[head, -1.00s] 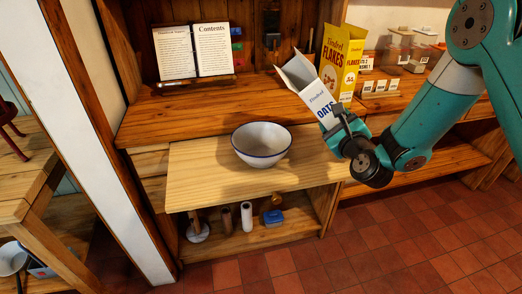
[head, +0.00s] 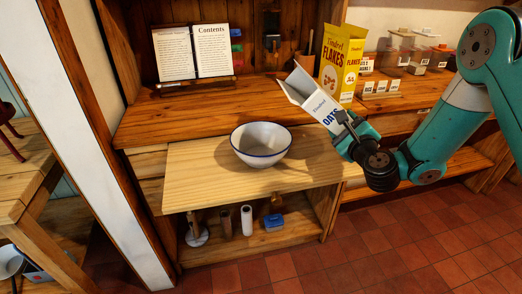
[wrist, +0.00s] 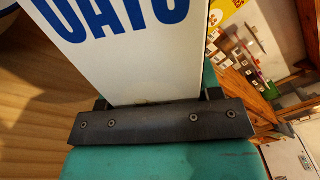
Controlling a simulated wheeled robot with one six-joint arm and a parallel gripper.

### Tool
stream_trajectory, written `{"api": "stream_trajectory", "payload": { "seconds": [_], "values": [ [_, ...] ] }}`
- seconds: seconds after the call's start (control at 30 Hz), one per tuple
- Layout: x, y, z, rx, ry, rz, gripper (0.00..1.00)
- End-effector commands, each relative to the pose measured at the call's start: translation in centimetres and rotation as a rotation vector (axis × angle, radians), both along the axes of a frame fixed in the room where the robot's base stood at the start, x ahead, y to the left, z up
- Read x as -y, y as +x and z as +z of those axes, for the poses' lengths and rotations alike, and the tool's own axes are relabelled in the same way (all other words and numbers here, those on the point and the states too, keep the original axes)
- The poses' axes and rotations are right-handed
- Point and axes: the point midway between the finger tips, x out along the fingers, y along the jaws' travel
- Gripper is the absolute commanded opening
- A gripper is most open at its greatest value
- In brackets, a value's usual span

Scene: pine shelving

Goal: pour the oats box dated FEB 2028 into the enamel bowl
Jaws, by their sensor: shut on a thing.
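The oats box (head: 312,98) is white with blue "OATS" lettering and an open top. It is tilted to the left, its open end up and left, above and to the right of the bowl. My gripper (head: 346,124) is shut on its lower part. In the wrist view the oats box (wrist: 130,70) rises from behind the dark gripper bar (wrist: 160,122). No date shows on the visible faces. The white enamel bowl (head: 261,140) with a dark blue rim stands upright on the pale pull-out board. No oats are seen falling, and the bowl's visible inside looks empty.
A yellow flakes box (head: 340,65) stands just behind the oats box. A book on a stand (head: 193,52) is at the back left. Labelled jars (head: 400,55) stand at the back right. The pale board (head: 200,178) is clear around the bowl.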

Motion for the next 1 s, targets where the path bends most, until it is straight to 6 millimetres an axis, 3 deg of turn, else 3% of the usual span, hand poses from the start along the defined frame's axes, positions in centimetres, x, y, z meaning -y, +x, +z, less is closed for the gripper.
{"api": "stream_trajectory", "payload": {
  "seconds": [1.0],
  "values": [
    [0.2,-0.2,-1.0,0.044,-0.202,0.001,0.27]
  ]
}}
